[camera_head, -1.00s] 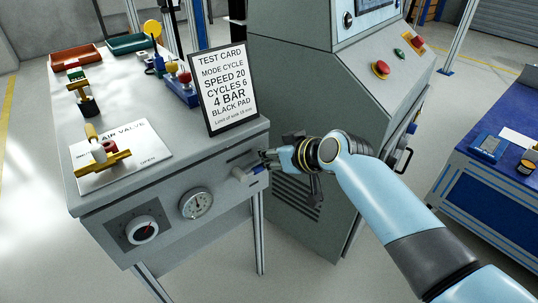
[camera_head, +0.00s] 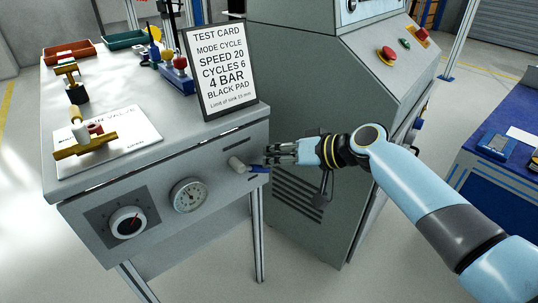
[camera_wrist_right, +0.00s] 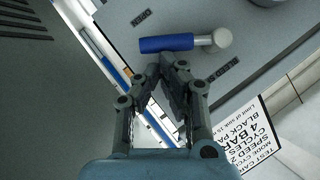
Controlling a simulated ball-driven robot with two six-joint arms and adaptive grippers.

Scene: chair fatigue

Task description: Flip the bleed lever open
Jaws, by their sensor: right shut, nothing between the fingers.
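The bleed lever is a blue handle (camera_head: 259,169) on a pale round pivot (camera_head: 237,164) at the right end of the bench's front panel. In the right wrist view the blue handle (camera_wrist_right: 165,43) points left from the pale pivot (camera_wrist_right: 222,38). My right gripper (camera_head: 268,155) is shut and empty, just right of the handle's free end in the head view. In the wrist view its fingertips (camera_wrist_right: 166,62) lie just below the handle; I cannot tell whether they touch it. My left gripper is not in view.
A gauge (camera_head: 188,195) and a dial (camera_head: 128,222) sit left on the same panel. A test card (camera_head: 220,70) stands on the bench above the lever. A grey machine cabinet (camera_head: 300,90) stands close behind my right gripper.

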